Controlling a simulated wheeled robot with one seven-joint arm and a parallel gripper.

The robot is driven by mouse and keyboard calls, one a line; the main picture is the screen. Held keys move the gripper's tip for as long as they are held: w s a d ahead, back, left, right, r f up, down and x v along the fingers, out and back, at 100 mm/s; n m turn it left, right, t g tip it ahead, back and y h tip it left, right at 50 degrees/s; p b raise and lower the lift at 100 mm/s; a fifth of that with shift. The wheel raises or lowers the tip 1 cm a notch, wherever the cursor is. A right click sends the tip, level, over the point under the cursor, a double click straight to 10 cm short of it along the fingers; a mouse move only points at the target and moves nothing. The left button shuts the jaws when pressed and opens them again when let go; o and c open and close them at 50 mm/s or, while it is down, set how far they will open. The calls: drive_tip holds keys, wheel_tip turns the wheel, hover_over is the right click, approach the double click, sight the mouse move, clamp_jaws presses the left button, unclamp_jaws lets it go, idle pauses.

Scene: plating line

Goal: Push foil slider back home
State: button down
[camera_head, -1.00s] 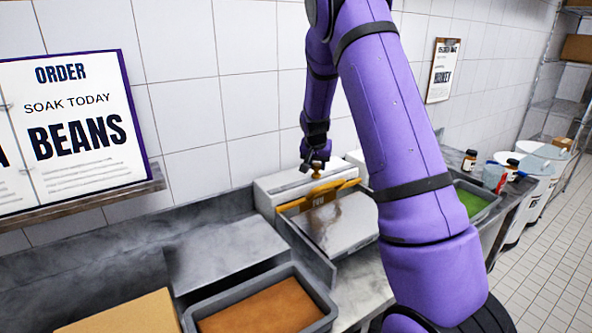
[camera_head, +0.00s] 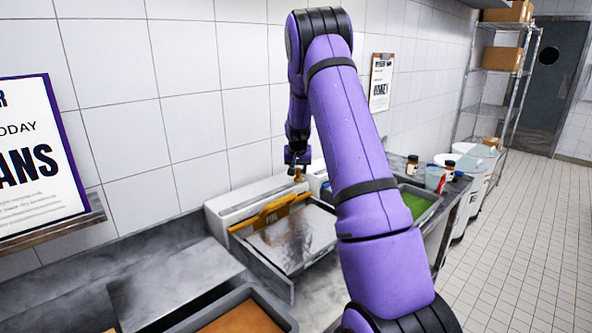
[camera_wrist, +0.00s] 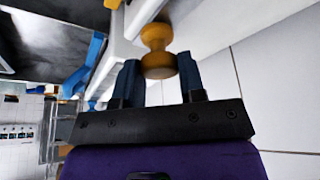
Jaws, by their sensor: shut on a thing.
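The foil slider is a small golden-yellow knob (camera_head: 298,175) at the right end of a long white dispenser box (camera_head: 235,203) against the tiled wall. In the wrist view the round, waisted knob (camera_wrist: 158,40) stands between two blue fingers. My gripper (camera_wrist: 158,75) is shut on it; in the head view my gripper (camera_head: 297,163) points down onto it. A yellow labelled bar (camera_head: 268,215) runs along the front of the box, above a silvery sheet (camera_head: 285,245). The slider's track cannot be made out.
An orange-filled tray (camera_head: 285,315) is at the front, and a green-filled tray (camera_head: 432,197) is right of my arm. Jars and white tubs stand farther right. Another white box (camera_head: 316,174) with blue stands just right of the dispenser. The wall is close behind.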

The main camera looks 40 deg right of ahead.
drive_tip(key=shift+d, duration=0.25)
drive_tip(key=c, duration=0.7)
unclamp_jaws()
drive_tip(key=shift+d, duration=0.1)
drive_tip(key=shift+a+r, duration=0.2)
drive_tip(key=shift+r, duration=0.05)
drive_tip(key=v, duration=1)
drive_tip(key=shift+s+r, duration=0.15)
